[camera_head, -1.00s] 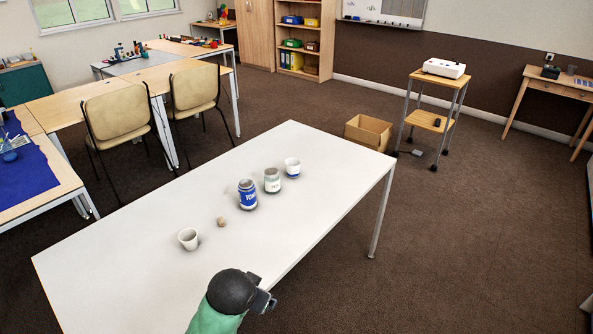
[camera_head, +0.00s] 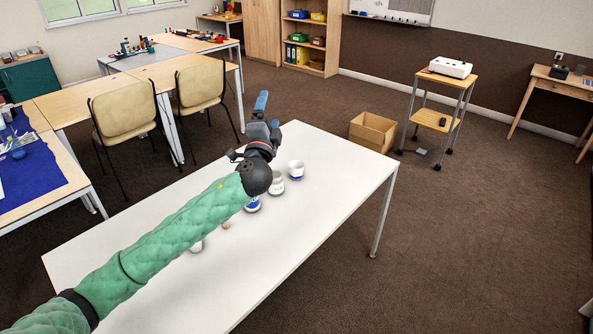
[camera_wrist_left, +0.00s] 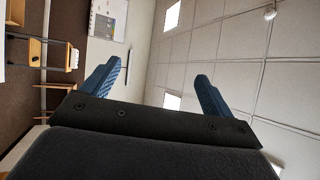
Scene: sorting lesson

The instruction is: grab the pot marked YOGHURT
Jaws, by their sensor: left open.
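Several small containers stand on the white table, partly behind my left arm in the head view. A white and blue pot (camera_head: 296,170) stands at the right of the row. Beside it is a pale jar (camera_head: 278,185), partly hidden. A blue jar (camera_head: 253,205) shows only its lower part. A white cup (camera_head: 196,247) is mostly hidden by my arm. No YOGHURT marking is readable now. My left gripper (camera_head: 268,112) is open, raised above the table's far side, apart from the containers. In the wrist view its blue fingers (camera_wrist_left: 157,76) are spread with nothing between them.
The white table (camera_head: 330,195) is bare towards its right end. A small beige lump (camera_head: 226,226) lies among the containers. A cardboard box (camera_head: 372,131) and a trolley with a white device (camera_head: 450,68) stand beyond. Two chairs (camera_head: 125,113) stand behind the table.

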